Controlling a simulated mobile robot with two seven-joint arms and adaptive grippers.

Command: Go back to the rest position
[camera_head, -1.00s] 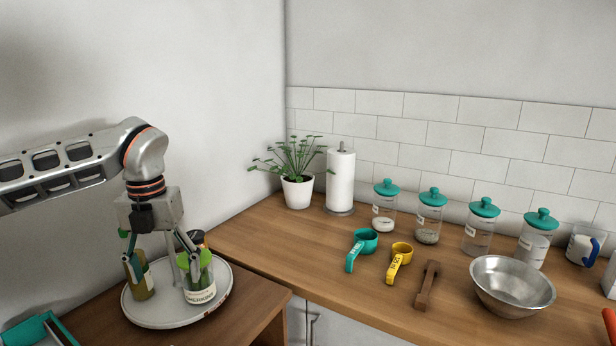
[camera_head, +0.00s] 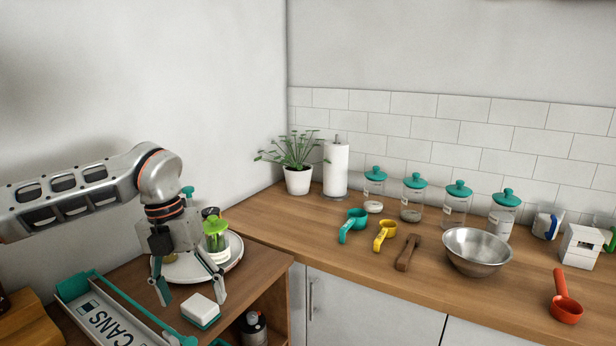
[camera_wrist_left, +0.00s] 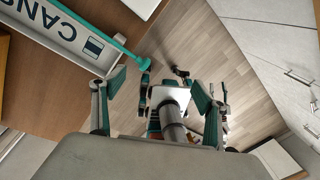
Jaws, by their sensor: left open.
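My left gripper (camera_head: 190,300) is open, its two fingers pointing down and spread apart, in front of the white turntable (camera_head: 232,262). Nothing shows held between the fingers. In the left wrist view the same gripper (camera_wrist_left: 157,112) has its fingers apart, with the floor and a white square shape on a grey cylinder seen beyond them. My right gripper is in neither current view.
A teal-railed tray marked CANS (camera_head: 112,325) lies left of the gripper. A white and teal block (camera_head: 201,308) is close to the fingers. The long counter holds a plant (camera_head: 298,180), paper towel roll (camera_head: 336,170), lidded jars, measuring cups and a metal bowl (camera_head: 477,252).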

